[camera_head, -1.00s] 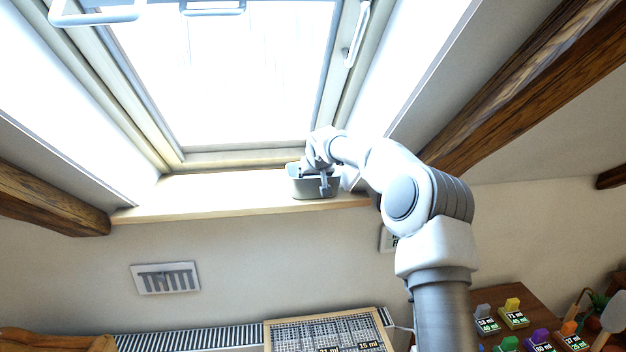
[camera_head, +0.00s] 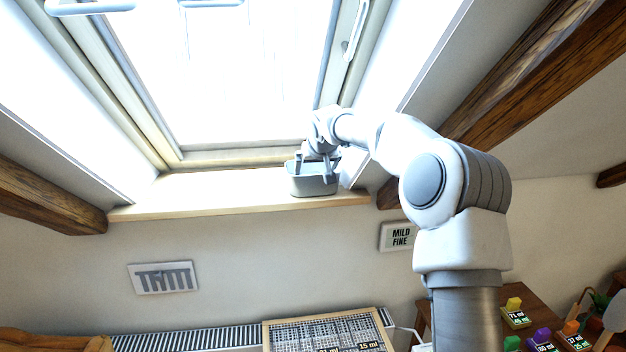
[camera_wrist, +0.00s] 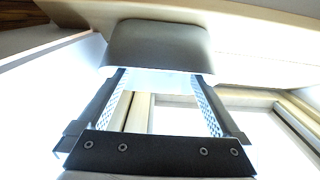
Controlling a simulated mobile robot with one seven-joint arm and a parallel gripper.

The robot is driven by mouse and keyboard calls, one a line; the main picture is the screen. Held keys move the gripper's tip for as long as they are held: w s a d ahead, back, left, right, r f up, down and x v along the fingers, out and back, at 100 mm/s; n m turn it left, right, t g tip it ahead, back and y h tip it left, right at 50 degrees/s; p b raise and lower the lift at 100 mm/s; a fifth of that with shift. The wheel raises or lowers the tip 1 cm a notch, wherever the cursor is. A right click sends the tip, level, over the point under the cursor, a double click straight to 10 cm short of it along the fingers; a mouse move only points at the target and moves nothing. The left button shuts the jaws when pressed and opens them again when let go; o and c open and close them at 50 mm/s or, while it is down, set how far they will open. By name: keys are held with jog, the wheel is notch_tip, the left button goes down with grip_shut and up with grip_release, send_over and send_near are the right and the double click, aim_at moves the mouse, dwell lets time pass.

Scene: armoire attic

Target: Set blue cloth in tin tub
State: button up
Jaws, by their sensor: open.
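The tin tub (camera_head: 314,186) is a small grey rounded container on the window sill. It shows in the wrist view as a grey wall (camera_wrist: 158,47) beyond the fingertips. My gripper (camera_head: 318,167) is at the tub's rim, with its fingers spread apart. In the wrist view my gripper (camera_wrist: 160,78) shows two separated fingers with textured pads and nothing clearly gripped. I cannot make out the blue cloth for sure; a pale bluish strip shows between the fingertips by the tub, washed out by glare. The tub's inside is hidden.
The sill (camera_head: 240,199) is clear to the left of the tub. The bright skylight (camera_head: 240,75) rises behind it. A sloping wooden beam (camera_head: 530,85) is at the right. A radiator (camera_head: 190,341) and a framed board (camera_head: 327,330) are below. A table with small coloured markers stands lower right.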

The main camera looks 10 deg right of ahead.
jog(key=shift+b+v, duration=0.5)
jog(key=shift+v, duration=2.45)
